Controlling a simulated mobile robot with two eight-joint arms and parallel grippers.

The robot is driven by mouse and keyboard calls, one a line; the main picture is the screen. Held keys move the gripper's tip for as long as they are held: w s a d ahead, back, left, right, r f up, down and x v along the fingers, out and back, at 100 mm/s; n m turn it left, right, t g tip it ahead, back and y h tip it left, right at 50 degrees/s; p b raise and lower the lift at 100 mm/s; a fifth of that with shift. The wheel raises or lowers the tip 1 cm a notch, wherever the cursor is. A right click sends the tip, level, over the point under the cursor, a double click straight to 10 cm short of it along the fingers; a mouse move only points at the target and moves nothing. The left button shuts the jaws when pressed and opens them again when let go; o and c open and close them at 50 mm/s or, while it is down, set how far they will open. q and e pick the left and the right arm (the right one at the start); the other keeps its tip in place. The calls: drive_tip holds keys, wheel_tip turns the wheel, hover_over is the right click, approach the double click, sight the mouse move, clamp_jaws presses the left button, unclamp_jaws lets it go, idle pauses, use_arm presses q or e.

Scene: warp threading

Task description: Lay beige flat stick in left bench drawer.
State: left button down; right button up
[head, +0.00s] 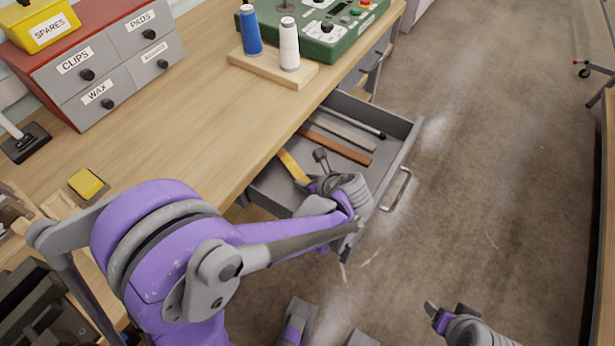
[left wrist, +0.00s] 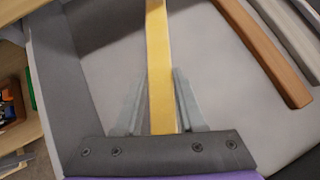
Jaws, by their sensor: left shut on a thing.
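The beige flat stick looks yellow-tan in the head view (head: 292,166) and the left wrist view (left wrist: 157,60). My left gripper (head: 309,184) is inside the open bench drawer (head: 398,156), near its front left part. Its two fingers (left wrist: 160,85) stand on either side of the stick and are shut on it. The stick points away from the gripper across the drawer. I cannot tell whether it touches the drawer floor. My right gripper (head: 434,312) is low at the right, over the floor; its fingers are too unclear to read.
In the drawer lie a brown stick (head: 337,146), a grey stick (head: 345,132) and a thin dark-tipped rod (head: 355,122). On the bench (head: 190,130) stand a drawer cabinet (head: 110,65), a board with blue and white spools (head: 270,70) and a green control box (head: 320,35).

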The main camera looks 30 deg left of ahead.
use_arm(q)
drive_tip(key=shift+f, duration=0.4)
use_arm(e)
drive_tip(key=shift+f, duration=0.3)
use_arm(q)
drive_tip(key=shift+f+b, duration=0.55)
use_arm(e)
drive_tip(key=shift+f, duration=0.5)
use_arm(q)
drive_tip(key=shift+c, duration=2.1)
unclamp_jaws()
